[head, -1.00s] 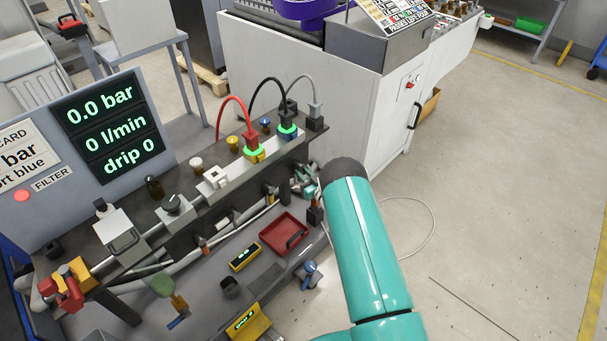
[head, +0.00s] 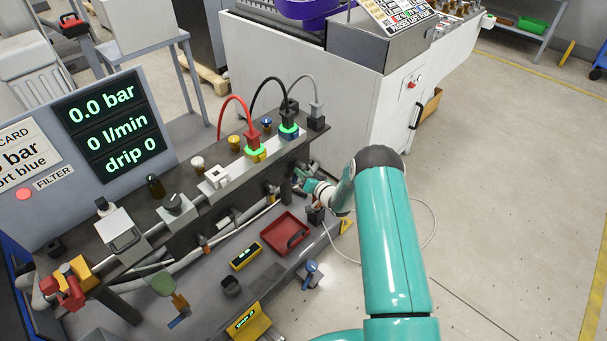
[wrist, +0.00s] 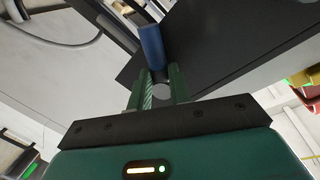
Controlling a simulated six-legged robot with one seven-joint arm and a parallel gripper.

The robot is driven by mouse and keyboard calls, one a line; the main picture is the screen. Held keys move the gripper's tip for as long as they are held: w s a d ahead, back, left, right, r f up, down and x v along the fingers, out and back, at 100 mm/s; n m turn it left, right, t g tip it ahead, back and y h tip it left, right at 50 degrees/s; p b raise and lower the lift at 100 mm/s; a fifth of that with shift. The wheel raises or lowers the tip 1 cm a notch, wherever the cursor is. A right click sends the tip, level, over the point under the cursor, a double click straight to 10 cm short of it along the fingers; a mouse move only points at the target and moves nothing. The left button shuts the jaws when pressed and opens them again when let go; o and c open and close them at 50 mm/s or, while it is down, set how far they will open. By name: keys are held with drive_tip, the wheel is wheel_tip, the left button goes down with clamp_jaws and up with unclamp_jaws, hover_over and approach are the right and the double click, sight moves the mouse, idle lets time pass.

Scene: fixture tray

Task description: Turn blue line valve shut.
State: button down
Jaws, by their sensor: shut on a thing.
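In the wrist view, a blue cylindrical handle (wrist: 152,42) stands at my gripper's (wrist: 160,80) fingertips. A pale round end shows between the fingers, which are shut on it; it appears to belong to the blue handle, the likely blue line valve. In the head view, my gripper (head: 302,178) is small and reaches the right end of the dark bench fixture (head: 312,140). The valve itself is hidden there by the gripper and dark parts, so its angle cannot be told. The display (head: 108,118) reads 0.0 bar, 0 l/min and drip 0.
A red tray (head: 273,222), a yellow level (head: 246,256) and a blue-topped part (head: 311,267) are on the lower shelf. Red, black and grey cables arch above the fixture. A white cabinet (head: 300,90) stands behind. The floor at right is mostly clear.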

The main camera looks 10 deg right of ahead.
drive_tip(key=m, duration=0.3)
drive_tip(key=r+m+g+y, duration=0.1)
drive_tip(key=m, duration=0.2)
drive_tip(key=r+m+g, duration=0.1)
drive_tip(key=m, duration=0.2)
drive_tip(key=shift+s+a+y, duration=0.15)
drive_tip(key=shift+a+y, duration=0.1)
drive_tip(key=shift+y, duration=0.05)
idle(0.4)
drive_tip(key=c, duration=1.3)
unclamp_jaws()
drive_tip(key=v, duration=1.3)
drive_tip(key=shift+s+d, duration=0.25)
drive_tip(key=shift+d, duration=0.05)
